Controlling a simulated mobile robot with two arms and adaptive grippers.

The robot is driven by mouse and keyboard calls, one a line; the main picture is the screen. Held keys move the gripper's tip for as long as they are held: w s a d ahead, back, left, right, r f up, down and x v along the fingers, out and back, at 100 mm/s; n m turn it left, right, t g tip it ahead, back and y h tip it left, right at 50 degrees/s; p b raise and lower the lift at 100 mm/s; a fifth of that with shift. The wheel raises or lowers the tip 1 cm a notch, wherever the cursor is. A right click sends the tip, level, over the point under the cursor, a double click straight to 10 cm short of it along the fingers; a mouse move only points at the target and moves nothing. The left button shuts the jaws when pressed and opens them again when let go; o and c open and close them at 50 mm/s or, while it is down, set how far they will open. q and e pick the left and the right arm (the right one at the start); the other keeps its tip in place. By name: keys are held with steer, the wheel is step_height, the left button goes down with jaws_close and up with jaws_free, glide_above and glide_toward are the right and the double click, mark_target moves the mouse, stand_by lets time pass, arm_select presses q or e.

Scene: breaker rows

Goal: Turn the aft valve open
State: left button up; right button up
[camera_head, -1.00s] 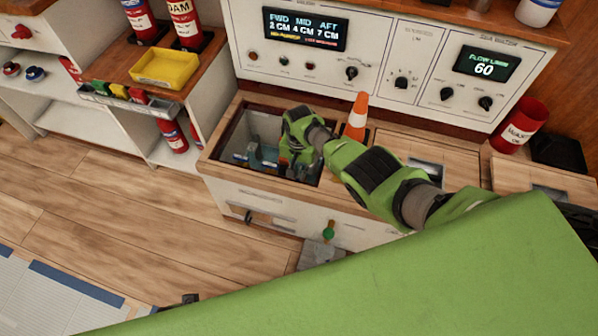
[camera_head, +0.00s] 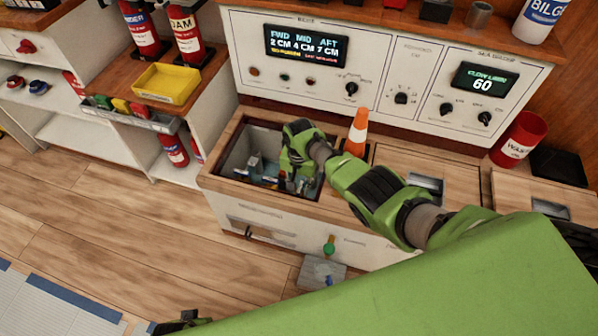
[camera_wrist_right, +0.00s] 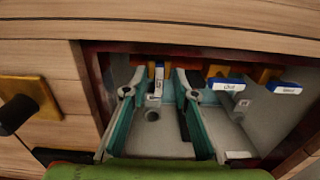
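An open hatch (camera_head: 228,160) in the wooden counter holds small valves, which are tiny in the head view. My right gripper (camera_head: 299,182) reaches down into its right part. In the right wrist view, the teal fingers of my right gripper (camera_wrist_right: 157,85) are apart. A valve handle with a blue-and-white label (camera_wrist_right: 158,77) stands upright between them, with no clear contact. Two other labelled handles, one nearer (camera_wrist_right: 226,84) and one farther right (camera_wrist_right: 285,88), lie crosswise. I cannot read the labels surely, so I cannot tell which valve is aft. A dark part at the bottom edge may be my left gripper.
The panel behind has a display (camera_head: 306,46) reading FWD 2, MID 4, AFT 7 cm. A yellow tray (camera_head: 166,82) and a red bin (camera_head: 519,139) stand to either side. The hatch walls close in around my gripper.

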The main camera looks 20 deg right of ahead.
mark_target(299, 190)
step_height(299, 190, up, 11)
stand_by(0.6)
stand_by(0.4)
